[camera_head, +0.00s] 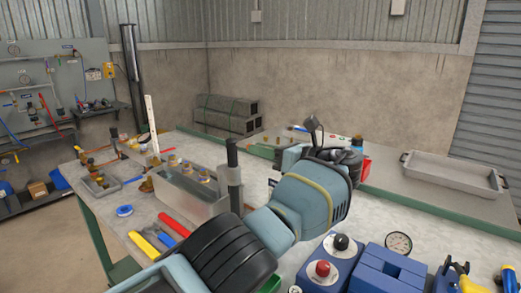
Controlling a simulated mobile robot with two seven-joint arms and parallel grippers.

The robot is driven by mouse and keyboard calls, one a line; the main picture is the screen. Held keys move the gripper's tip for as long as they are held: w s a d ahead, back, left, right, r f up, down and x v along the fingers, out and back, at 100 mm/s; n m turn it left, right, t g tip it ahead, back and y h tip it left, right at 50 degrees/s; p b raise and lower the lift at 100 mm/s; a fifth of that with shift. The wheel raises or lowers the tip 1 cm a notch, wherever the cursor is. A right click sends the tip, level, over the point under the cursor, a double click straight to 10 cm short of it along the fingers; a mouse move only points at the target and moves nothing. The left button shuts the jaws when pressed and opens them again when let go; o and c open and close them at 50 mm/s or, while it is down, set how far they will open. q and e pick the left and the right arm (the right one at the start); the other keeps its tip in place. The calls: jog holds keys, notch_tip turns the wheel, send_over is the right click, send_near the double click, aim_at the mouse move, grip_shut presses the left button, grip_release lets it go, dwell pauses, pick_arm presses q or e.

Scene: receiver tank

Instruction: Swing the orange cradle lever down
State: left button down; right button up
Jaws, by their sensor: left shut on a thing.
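My left arm comes in from the bottom left and reaches over the table. Its wrist hides most of my left gripper (345,158), whose dark parts show just beyond the wrist. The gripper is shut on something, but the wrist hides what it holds. I cannot make out the orange cradle lever or its angle; it may be behind my arm. A thin dark upright piece (313,130) stands up just beyond my wrist; I cannot tell what it belongs to. My right gripper is not in view.
A grey metal trough (178,197) with brass fittings stands left of my arm. A blue unit (328,262) with red and black knobs and a round gauge (398,243) are at the lower right. An empty grey tray (452,174) lies at the back right. Bare tabletop lies before it.

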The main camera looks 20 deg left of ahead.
pick_arm(q)
jog(key=shift+r, duration=0.1)
jog(key=c, duration=1.4)
grip_release()
jog(key=shift+o, duration=0.2)
